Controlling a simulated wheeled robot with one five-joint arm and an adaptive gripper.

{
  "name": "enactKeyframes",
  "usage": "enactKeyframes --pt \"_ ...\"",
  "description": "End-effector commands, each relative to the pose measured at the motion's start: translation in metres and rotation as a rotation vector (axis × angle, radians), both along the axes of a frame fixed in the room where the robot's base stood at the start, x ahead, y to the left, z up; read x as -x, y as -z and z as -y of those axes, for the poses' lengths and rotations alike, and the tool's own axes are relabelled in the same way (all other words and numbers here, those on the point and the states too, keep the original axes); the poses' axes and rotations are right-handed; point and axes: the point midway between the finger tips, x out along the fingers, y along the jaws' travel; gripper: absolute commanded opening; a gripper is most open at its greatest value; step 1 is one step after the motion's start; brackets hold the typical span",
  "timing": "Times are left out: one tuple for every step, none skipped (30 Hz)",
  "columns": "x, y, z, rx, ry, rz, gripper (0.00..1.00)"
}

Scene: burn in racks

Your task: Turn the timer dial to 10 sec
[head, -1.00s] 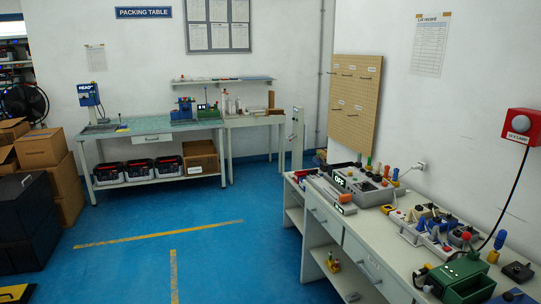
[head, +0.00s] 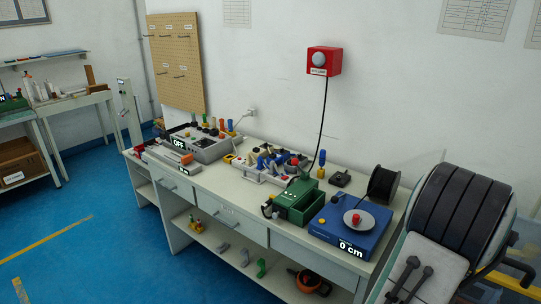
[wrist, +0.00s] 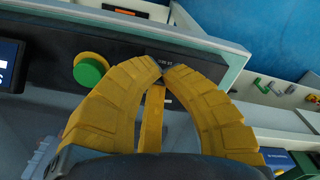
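A dark display (wrist: 9,66) is cut off at the left edge. A small white label shows just above the fingertips, too small to read surely. No timer dial can be made out; the fingers may hide it. My gripper is not seen in the head view.
In the head view, a pale bench (head: 225,180) runs along the wall. Blue floor lies open at left.

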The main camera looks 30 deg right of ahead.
Motion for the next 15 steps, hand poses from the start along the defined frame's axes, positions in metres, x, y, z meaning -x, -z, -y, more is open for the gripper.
enactKeyframes --pt "-0.0065 0.0014 -0.0056 -0.012 -0.028 -0.001 0.00" --pt "-0.0063 0.0009 -0.0055 -0.012 -0.027 -0.001 0.00" --pt "-0.0062 0.0007 -0.0051 -0.011 -0.027 -0.002 0.00" --pt "-0.0062 0.0006 -0.0046 -0.010 -0.027 -0.002 0.00" --pt "-0.0060 0.0006 -0.0041 -0.008 -0.027 -0.001 0.00" --pt "-0.0058 0.0006 -0.0036 -0.005 -0.027 -0.001 0.00" --pt "-0.0055 0.0006 -0.0033 -0.003 -0.026 -0.001 0.00" --pt "-0.0050 0.0006 -0.0031 -0.001 -0.026 0.000 0.00" --pt "-0.0043 0.0007 -0.0030 0.000 -0.026 0.000 0.00" --pt "-0.0036 0.0007 -0.0030 0.002 -0.026 0.000 0.00" --pt "-0.0030 0.0007 -0.0031 0.003 -0.025 0.000 0.00" --pt "-0.0020 0.0007 -0.0033 0.004 -0.025 0.000 0.00" --pt "-0.0013 0.0007 -0.0036 0.005 -0.024 0.001 0.00" --pt "-0.0007 0.0005 -0.0038 0.005 -0.024 0.001 0.00" --pt "0.0000 -0.0001 -0.0040 0.005 -0.023 0.001 0.00"
